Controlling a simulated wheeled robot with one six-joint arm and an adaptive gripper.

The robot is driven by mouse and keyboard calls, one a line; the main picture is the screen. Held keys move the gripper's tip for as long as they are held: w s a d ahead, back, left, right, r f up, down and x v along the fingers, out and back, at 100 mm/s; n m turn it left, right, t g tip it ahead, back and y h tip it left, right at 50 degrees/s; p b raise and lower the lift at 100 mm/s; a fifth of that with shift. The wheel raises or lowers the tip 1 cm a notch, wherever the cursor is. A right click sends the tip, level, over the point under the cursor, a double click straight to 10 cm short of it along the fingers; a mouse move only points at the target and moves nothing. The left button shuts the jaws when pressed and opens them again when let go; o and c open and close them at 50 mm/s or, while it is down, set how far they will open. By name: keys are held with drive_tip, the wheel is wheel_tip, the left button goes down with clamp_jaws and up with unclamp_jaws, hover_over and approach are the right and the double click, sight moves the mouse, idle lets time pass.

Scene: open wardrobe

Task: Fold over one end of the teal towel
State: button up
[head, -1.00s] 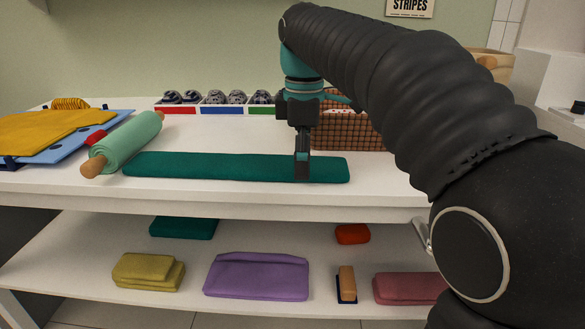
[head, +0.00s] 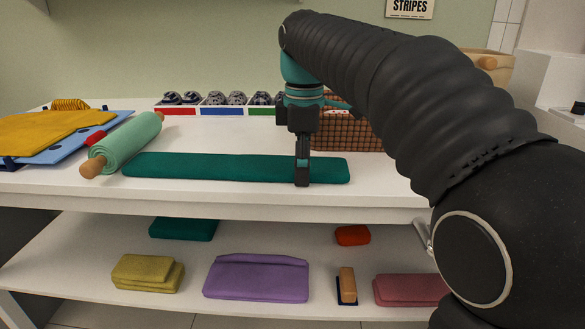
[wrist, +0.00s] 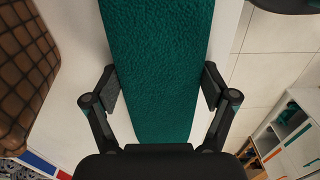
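The teal towel (head: 215,167) lies as a long flat strip along the white table top. It fills the middle of the wrist view (wrist: 160,50), running from the top edge down behind my gripper's body. My gripper (head: 302,182) points down at the towel, nearer its right end in the head view. In the wrist view my gripper (wrist: 160,84) is open, with one finger beside each long edge of the towel. I cannot tell whether the fingers touch the edges.
A brown woven basket (head: 345,130) stands behind the towel. A mint roll (head: 127,143) lies beside its left end. Compartments with dark rolled items (head: 237,99) are at the back. Folded cloths, including a purple one (head: 257,277), lie on the lower shelf.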

idle(0.4)
drive_tip(key=r+h+p, duration=0.1)
drive_tip(key=p, duration=0.2)
drive_tip(key=shift+a+r, duration=0.15)
drive_tip(key=shift+r, duration=0.25)
drive_tip(key=r+h+p, duration=0.1)
drive_tip(key=p, duration=0.1)
drive_tip(key=shift+p, duration=0.3)
drive_tip(key=shift+h, duration=0.3)
drive_tip(key=shift+a+r+h, duration=0.4)
drive_tip(key=shift+r+h, duration=0.4)
drive_tip(key=shift+r, duration=0.05)
drive_tip(key=shift+r+h, duration=0.4)
drive_tip(key=shift+r, duration=0.05)
